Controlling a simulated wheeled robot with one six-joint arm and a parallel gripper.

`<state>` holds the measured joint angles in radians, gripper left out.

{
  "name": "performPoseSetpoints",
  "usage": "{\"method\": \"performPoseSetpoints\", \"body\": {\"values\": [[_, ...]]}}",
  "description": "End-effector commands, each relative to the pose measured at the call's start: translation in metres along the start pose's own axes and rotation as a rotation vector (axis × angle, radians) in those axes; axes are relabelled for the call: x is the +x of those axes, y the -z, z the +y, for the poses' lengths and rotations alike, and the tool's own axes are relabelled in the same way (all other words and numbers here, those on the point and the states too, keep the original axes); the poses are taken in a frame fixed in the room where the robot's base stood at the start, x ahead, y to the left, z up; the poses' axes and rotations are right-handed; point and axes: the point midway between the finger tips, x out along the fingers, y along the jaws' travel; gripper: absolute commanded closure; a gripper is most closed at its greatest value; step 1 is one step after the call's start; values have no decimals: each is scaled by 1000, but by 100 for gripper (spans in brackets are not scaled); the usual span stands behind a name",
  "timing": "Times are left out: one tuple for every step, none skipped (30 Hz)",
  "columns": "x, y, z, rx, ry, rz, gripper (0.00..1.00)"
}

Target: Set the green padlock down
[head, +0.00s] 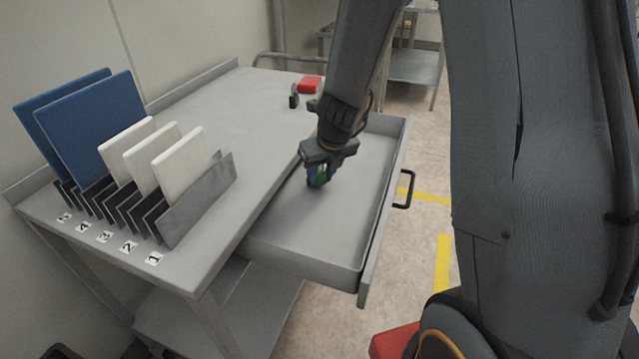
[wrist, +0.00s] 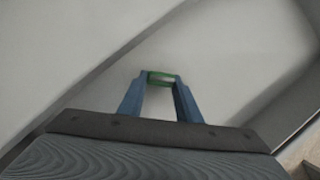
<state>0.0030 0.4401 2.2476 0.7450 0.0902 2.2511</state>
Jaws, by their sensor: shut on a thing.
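The green padlock (head: 319,178) is between the fingers of my gripper (head: 318,180), over the open drawer (head: 300,232) in the head view. The fingers cover much of it. In the wrist view the padlock (wrist: 162,79) shows as a green bar between the two blue fingertips of my gripper (wrist: 160,82). My gripper is shut on it and points down. The pale drawer floor lies below. I cannot tell whether the padlock touches the floor. The drawer looks empty.
The grey workbench top (head: 235,120) lies left of the drawer. A numbered rack (head: 200,205) there holds blue panels (head: 90,120) and white panels (head: 180,160). A red padlock-like item (head: 309,84) lies at the bench's back. The drawer's black handle (head: 405,190) faces right.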

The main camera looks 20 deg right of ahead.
Motion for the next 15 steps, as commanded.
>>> {"method": "performPoseSetpoints", "body": {"values": [[7, 2, 0, 0, 0, -1, 94], [8, 2, 0, 0, 0, -1, 94], [9, 3, 0, 0, 0, -1, 94], [9, 3, 0, 0, 0, -1, 94], [9, 3, 0, 0, 0, -1, 94], [9, 3, 0, 0, 0, -1, 94], [8, 3, 0, 0, 0, -1, 94], [8, 3, 0, 0, 0, -1, 94], [8, 3, 0, 0, 0, -1, 94], [8, 3, 0, 0, 0, -1, 94], [8, 3, 0, 0, 0, -1, 94], [8, 3, 0, 0, 0, -1, 94], [9, 3, 0, 0, 0, -1, 94], [10, 4, 0, 0, 0, -1, 94], [11, 4, 0, 0, 0, -1, 94]]}}
